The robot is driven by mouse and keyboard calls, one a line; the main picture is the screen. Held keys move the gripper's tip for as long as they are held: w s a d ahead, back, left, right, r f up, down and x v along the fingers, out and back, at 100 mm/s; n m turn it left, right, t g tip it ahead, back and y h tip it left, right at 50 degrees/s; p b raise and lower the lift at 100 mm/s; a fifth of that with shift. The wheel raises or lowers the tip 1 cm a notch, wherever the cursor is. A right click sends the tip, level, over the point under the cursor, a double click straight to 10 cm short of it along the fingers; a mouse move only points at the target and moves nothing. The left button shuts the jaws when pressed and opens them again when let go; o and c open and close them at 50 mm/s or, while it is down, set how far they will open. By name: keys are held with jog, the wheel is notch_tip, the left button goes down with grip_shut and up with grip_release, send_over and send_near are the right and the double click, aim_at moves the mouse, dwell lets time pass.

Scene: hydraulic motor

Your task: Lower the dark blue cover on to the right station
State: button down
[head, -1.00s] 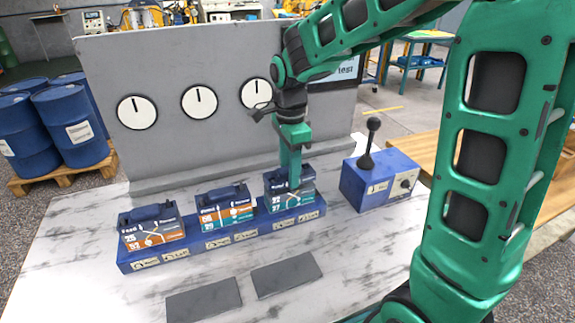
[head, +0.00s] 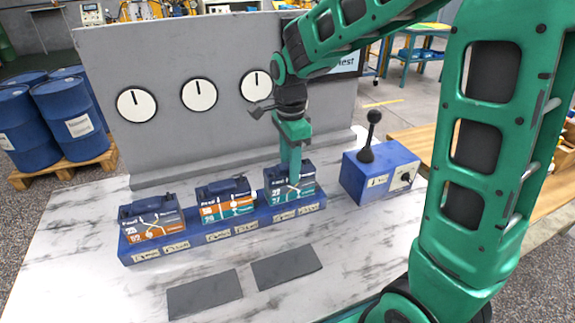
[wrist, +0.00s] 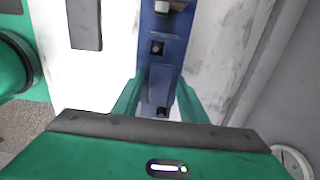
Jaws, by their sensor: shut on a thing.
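The dark blue cover (head: 275,176) is at the right station, at the right end of the blue base rail (head: 218,238). It sits over a block with teal printed labels, and I cannot tell if a small gap remains under it. My gripper (head: 292,178) points down from above and is shut on the cover, hiding part of its top and front. In the wrist view my two fingers straddle a dark blue part (wrist: 161,82) above the rail. The middle unit (head: 226,203) and left unit (head: 150,218) carry dark blue tops with raised handles and orange labels.
A blue control box (head: 380,172) with a black lever stands close to the right. A grey panel (head: 180,140) with three white dials rises behind. Two dark grey pads (head: 286,267) lie on the marble-patterned table in front.

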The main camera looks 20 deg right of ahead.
jog(key=shift+f, duration=0.4)
jog(key=c, duration=1)
grip_release()
notch_tip(320, 180, up, 11)
jog(key=shift+w+f, duration=0.1)
jog(key=shift+f, duration=0.05)
jog(key=s+d+f+n, duration=0.3)
jog(key=s+d+n, duration=0.3)
jog(key=s+d, duration=0.75)
jog(key=s+d+f+n, duration=0.2)
jog(key=s, duration=0.4)
jog(key=s+d+f+n, duration=0.1)
jog(key=s+f+n, duration=0.1)
jog(key=s, duration=0.5)
jog(key=shift+d+f+n, duration=0.2)
jog(key=shift+d+n, duration=0.15)
jog(key=shift+n, duration=0.45)
